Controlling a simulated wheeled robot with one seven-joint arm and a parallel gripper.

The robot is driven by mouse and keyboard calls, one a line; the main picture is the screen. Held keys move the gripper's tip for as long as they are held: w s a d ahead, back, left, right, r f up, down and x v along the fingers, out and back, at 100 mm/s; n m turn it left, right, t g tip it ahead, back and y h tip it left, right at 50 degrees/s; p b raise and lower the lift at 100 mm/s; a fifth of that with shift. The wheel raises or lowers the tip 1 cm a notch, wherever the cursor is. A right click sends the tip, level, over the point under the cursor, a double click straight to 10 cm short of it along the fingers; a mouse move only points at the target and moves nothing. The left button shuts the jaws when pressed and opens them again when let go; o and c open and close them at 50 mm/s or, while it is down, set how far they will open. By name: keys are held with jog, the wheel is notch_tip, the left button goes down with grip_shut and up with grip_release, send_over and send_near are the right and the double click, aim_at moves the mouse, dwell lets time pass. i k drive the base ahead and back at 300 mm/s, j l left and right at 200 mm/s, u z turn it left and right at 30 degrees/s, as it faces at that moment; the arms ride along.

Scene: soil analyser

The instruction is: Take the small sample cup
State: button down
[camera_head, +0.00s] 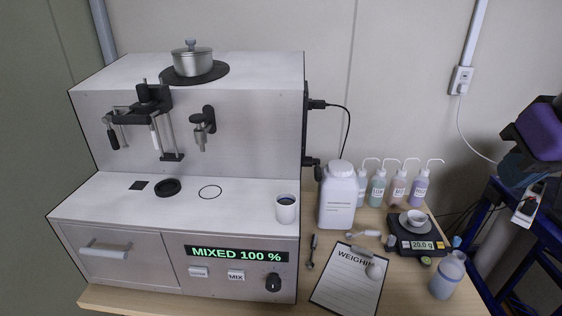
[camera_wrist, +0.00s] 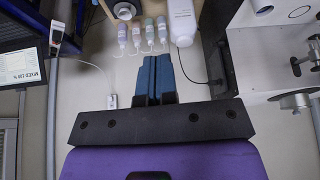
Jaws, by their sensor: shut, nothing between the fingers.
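Two cups show in the head view, and I cannot tell for sure which is the small sample cup. A small white cup (camera_head: 417,217) sits on the black scale (camera_head: 421,246), which reads 20.0 g. A larger white cup (camera_head: 286,211) with dark contents stands on the right end of the analyser's ledge. My gripper (camera_wrist: 157,62) has its blue fingers together, with nothing between them. In the head view it is at the right edge, above and to the right of the scale, away from both cups. The scale is partly cut off at the top of the wrist view.
The analyser (camera_head: 130,215) fills the left and shows "MIXED 100 %". A large white jar (camera_head: 338,198) and several wash bottles (camera_head: 378,187) stand behind the scale. A clipboard (camera_head: 346,282), a spoon (camera_head: 312,252) and a translucent bottle (camera_head: 447,277) are in front.

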aim_at(286, 203)
jog(key=k+j+z, duration=0.1)
jog(key=j+z, duration=0.3)
jog(key=k+j+z, duration=0.2)
jog(key=j+z, duration=0.2)
jog(key=k+j+z, duration=0.2)
jog(key=j+z, duration=0.2)
